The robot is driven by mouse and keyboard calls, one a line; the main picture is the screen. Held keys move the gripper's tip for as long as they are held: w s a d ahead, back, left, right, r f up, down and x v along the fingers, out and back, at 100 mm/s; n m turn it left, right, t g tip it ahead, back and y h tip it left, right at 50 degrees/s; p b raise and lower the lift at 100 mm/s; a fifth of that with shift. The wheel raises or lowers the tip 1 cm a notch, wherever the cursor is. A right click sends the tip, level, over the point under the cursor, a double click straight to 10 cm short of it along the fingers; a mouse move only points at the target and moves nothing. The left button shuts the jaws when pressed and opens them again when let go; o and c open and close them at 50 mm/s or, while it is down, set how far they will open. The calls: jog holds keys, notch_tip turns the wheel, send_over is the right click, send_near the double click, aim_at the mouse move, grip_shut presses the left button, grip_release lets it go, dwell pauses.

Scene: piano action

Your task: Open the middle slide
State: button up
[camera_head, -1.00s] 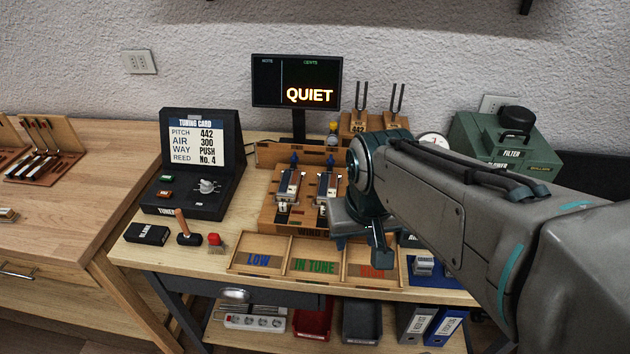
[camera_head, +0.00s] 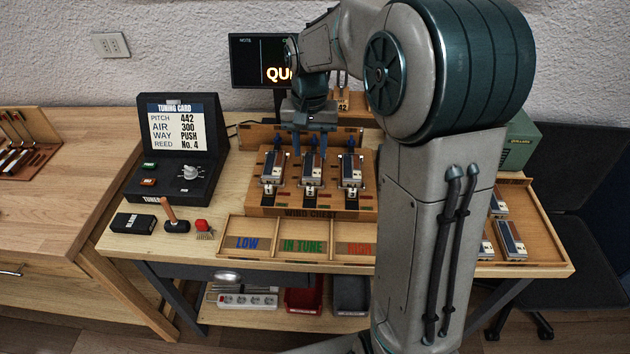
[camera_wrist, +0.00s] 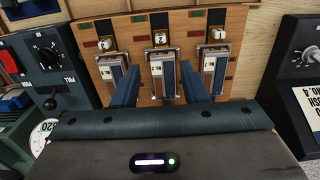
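The wind chest (camera_head: 310,212) stands at the middle of the bench with three reed units in a row. The middle unit (camera_head: 312,172) also shows in the wrist view (camera_wrist: 163,72), with a numbered square at its end. My gripper (camera_head: 309,146) is over the back of the middle unit, pointing down. In the wrist view my gripper (camera_wrist: 160,82) is open, its two blue fingers either side of the middle unit, nothing between them visibly held.
A sorting tray (camera_head: 262,227) lies in front of the chest. The monitor (camera_head: 250,62) is behind. My arm hides much of the right side.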

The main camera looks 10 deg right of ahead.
aim_at(311, 189)
notch_tip(311, 189, down, 12)
jog(key=shift+f+p, duration=0.25)
jog(key=shift+p, duration=0.1)
jog(key=shift+s, duration=0.1)
